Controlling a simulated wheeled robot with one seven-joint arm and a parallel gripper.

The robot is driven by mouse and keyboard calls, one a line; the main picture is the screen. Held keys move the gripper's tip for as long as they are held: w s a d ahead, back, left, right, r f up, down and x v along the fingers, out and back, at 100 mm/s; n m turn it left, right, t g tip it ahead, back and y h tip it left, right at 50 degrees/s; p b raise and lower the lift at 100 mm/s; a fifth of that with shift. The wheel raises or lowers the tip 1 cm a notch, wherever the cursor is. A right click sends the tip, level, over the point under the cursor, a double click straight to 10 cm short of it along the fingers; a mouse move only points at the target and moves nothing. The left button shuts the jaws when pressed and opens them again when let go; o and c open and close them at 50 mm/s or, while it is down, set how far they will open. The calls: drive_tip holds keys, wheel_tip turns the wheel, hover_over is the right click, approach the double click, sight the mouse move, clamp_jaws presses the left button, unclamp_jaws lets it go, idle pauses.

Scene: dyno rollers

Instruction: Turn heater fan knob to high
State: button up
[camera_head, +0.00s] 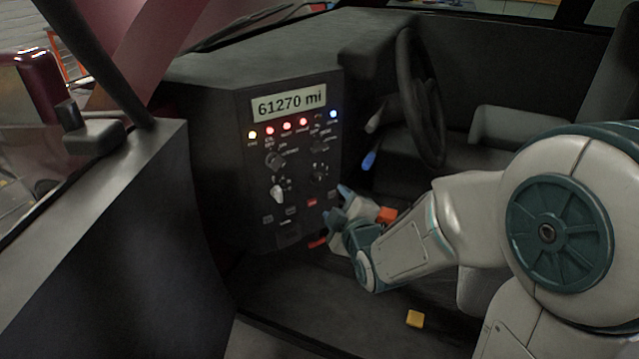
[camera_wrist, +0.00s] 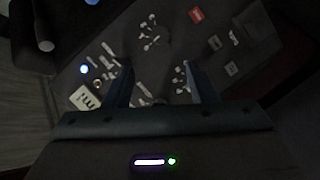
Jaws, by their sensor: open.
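The dark control panel (camera_head: 235,185) faces me in the car, with several knobs on its front. A light-pointered knob (camera_head: 278,193) sits lower left, a dark knob (camera_head: 275,158) above it, and another knob (camera_head: 320,172) to the right. The labels are too small to read, so I cannot tell which knob is the heater fan's. My gripper (camera_head: 338,203) is at the panel's lower right edge. In the wrist view my gripper (camera_wrist: 160,82) has its fingers spread, with nothing held. Panel knobs and markings show beyond and between the fingers, including a knob (camera_wrist: 150,40) above them.
A display (camera_head: 289,102) reads 61270 mi above a row of lit lamps. The steering wheel (camera_head: 420,100) and a blue lever (camera_head: 369,160) stand right of the panel. A yellow block (camera_head: 414,318) lies on the floor. The door (camera_head: 110,240) stands at the left.

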sight(318, 181)
drive_tip(key=x, duration=1.3)
drive_tip(key=shift+f+p, duration=0.1)
drive_tip(key=shift+p, duration=0.2)
drive_tip(key=c, duration=1)
